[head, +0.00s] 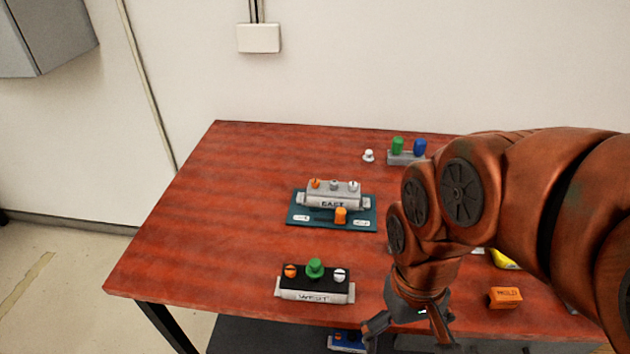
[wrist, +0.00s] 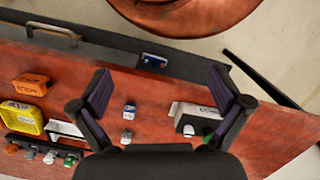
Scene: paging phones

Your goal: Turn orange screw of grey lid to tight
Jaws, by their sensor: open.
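A grey-lidded unit marked EAST (head: 333,196) stands on a teal mat (head: 300,210) in the head view. Its lid carries an orange screw (head: 315,183) at the left, a grey one in the middle and a white one at the right. A black-lidded unit marked WEST (head: 315,285) sits nearer the front edge, with its own orange, green and white tops. My gripper (head: 408,328) is open and empty, pointing down to the right of WEST near the front edge. In the wrist view my gripper (wrist: 158,88) is spread, with WEST (wrist: 190,112) partly behind the right finger.
A grey holder (head: 405,158) with green and blue cylinders and a small white knob (head: 368,155) stand at the back. An orange HOLD block (head: 505,297) and a yellow item (head: 503,259) lie right. The table's left is clear.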

